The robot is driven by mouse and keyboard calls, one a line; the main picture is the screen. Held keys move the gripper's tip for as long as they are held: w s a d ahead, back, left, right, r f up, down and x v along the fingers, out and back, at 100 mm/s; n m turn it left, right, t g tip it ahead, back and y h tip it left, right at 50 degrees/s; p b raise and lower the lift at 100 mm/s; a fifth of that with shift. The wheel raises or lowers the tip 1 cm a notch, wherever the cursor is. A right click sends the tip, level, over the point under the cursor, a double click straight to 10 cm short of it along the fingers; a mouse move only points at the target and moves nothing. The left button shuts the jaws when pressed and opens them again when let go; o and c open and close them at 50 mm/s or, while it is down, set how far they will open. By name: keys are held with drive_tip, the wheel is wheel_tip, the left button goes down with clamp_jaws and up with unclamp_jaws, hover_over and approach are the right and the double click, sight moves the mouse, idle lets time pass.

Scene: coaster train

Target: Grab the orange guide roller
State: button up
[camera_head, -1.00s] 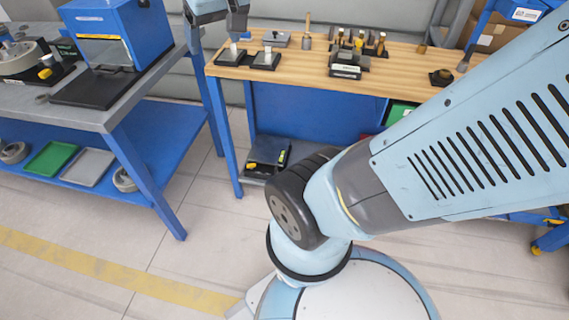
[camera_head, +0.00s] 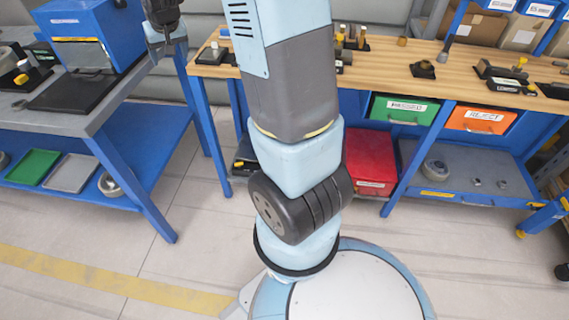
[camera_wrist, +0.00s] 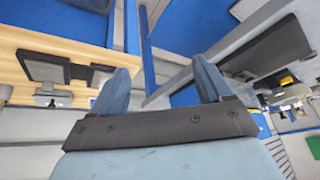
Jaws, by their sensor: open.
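I cannot pick out an orange guide roller for certain. Small yellow-orange parts show in the head view: one on a black block (camera_head: 22,79) on the grey table at left, and one on a dark fixture (camera_head: 520,63) at the wooden bench's right. My gripper (camera_head: 167,50) is high at the left, by the gap between the grey table and the wooden bench. In the wrist view my gripper (camera_wrist: 161,66) has its two blue-grey fingers spread apart with nothing between them. My arm hides part of the bench.
The wooden bench (camera_head: 395,58) carries several fixtures, with green (camera_head: 402,108) and orange (camera_head: 478,119) bins below. The grey table (camera_head: 95,118) at left holds a blue box machine (camera_head: 90,35). A red bin (camera_head: 370,165) sits on the lower shelf. The floor at front left is clear.

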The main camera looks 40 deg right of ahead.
drive_tip(key=w+d+f, duration=0.1)
drive_tip(key=w+f, duration=0.3)
drive_tip(key=f, duration=0.3)
drive_tip(key=w+d+f+m, duration=0.1)
drive_tip(key=w+f, duration=0.2)
drive_tip(key=f, duration=0.5)
drive_tip(key=w+d+f, duration=0.1)
drive_tip(key=w+f, duration=0.3)
drive_tip(key=f, duration=0.3)
drive_tip(key=d+f+m, duration=0.1)
drive_tip(key=d+f, duration=0.1)
drive_tip(key=f, duration=1.1)
drive_tip(key=d+f, duration=0.2)
drive_tip(key=f, duration=1.1)
drive_tip(key=s+d+f+m+t+h, duration=0.1)
drive_tip(key=s+d+f+m+h, duration=0.1)
drive_tip(key=s+d+f, duration=0.45)
drive_tip(key=s+d+f+m+t+h, duration=0.1)
drive_tip(key=s+d+f+t+h, duration=0.15)
drive_tip(key=d+f, duration=0.65)
drive_tip(key=s+d+f+m+t+h, duration=0.1)
drive_tip(key=s+d+f+h, duration=0.3)
drive_tip(key=s, duration=0.6)
drive_tip(key=s+d+f, duration=0.2)
drive_tip(key=s+f, duration=0.5)
drive_tip(key=s, duration=0.2)
drive_tip(key=x, duration=1.3)
drive_tip(key=shift+w+r, duration=0.1)
drive_tip(key=shift+r, duration=0.1)
